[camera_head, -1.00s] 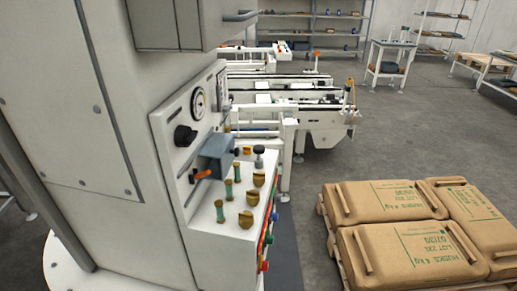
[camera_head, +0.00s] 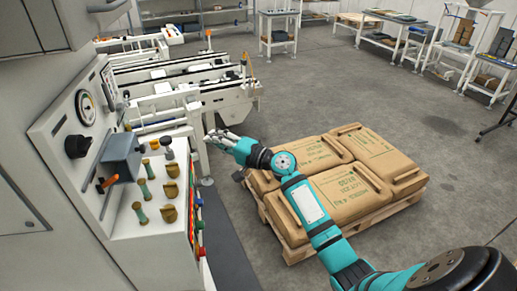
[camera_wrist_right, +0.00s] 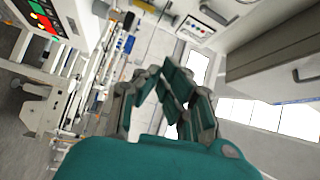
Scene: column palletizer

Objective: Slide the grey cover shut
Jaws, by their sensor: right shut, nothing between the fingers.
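A blue-grey box-shaped cover (camera_head: 122,155) sits on the sloped control panel of the white machine, at the left in the head view. An orange-tipped lever (camera_head: 107,185) sticks out below its left side. My right gripper (camera_head: 213,139) is shut and empty, in front of the machine and to the right of the panel, clear of the cover. In the right wrist view its teal fingers (camera_wrist_right: 172,85) come close together with nothing between them. The cover cannot be made out in that view. My left gripper is not in view.
Green and brass knobs (camera_head: 150,193) stand on the panel's ledge, close to the cover. A black knob (camera_head: 77,147) and a gauge (camera_head: 86,107) are beside it. Brown sacks (camera_head: 350,190) lie on a pallet at the right. A white conveyor (camera_head: 190,88) stands behind.

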